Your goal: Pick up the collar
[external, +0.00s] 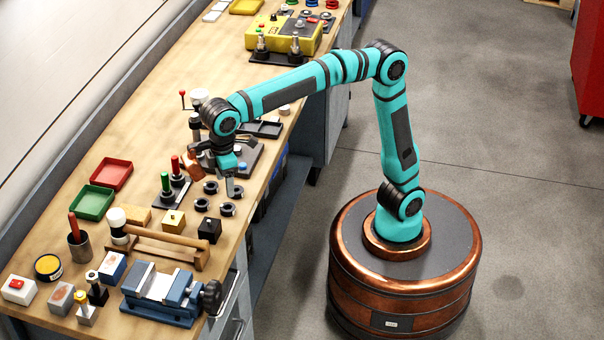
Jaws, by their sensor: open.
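Several small dark ring-shaped parts that look like collars lie on the wooden bench near its right edge. One collar (210,187) is at the upper left of the group, another collar (201,205) at the lower left, and a third collar (228,210) at the lower right. A further dark ring (237,191) is partly hidden by my gripper. My gripper (230,183) points down just above the upper right of this group. It is open, and I see nothing held in it. The exact gap to the rings cannot be told.
Red (176,166) and green (165,183) handled posts stand left of the rings. A black block (209,230) and a brass block (174,221) are below them. A blue vise (163,292) is at the front. Green (92,203) and red (111,174) trays lie left.

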